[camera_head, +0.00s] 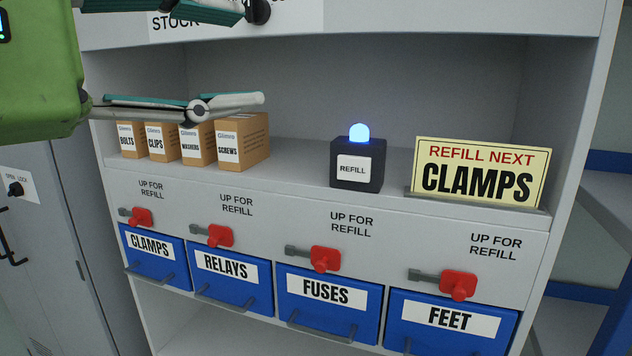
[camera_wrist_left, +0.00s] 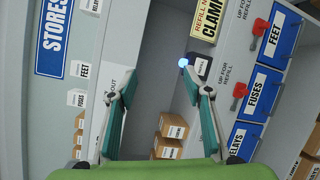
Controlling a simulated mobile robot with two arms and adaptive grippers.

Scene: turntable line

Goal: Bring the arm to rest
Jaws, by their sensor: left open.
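My left gripper (camera_head: 260,55) comes in from the upper left in the head view, with its green body at the left edge. Its two teal-and-grey fingers are spread wide, one above the other, with nothing between them. The lower finger passes in front of the tops of the small cardboard boxes; whether it touches them I cannot tell. In the left wrist view the same gripper (camera_wrist_left: 159,94) shows both fingers apart and empty, with the shelf beyond. My right gripper is in neither view.
Cartons, including SCREWS (camera_head: 243,141), stand on the shelf. Right of them are a black REFILL box (camera_head: 357,178) with a lit blue lamp (camera_head: 359,132) and a yellow CLAMPS sign (camera_head: 481,172). Below, red levers, including one (camera_head: 458,285) above the FEET bin (camera_head: 452,339), front several blue bins.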

